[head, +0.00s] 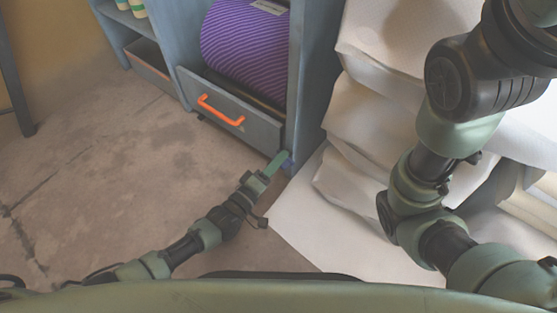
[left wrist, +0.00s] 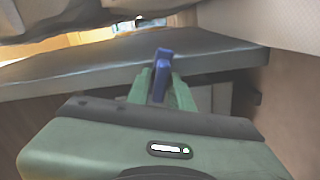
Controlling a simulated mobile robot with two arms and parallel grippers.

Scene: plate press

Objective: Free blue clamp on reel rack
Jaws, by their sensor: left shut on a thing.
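The blue clamp (left wrist: 163,68) stands upright in the left wrist view, at the edge of a grey board of the rack. A small blue part of it (head: 288,164) shows in the head view at the lower right corner of the reel rack (head: 308,100). My left gripper (head: 278,163) is at that corner, its green fingers shut on the clamp. In the left wrist view the fingers (left wrist: 162,90) stand on both sides of its lower part, which they partly hide. My right arm shows at the right of the head view, but its gripper is out of view.
A purple reel (head: 245,50) sits in the rack above a drawer front with an orange handle (head: 220,110). Big white stacked forms (head: 375,120) stand close to the right of the rack. The concrete floor (head: 110,180) at the left is clear.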

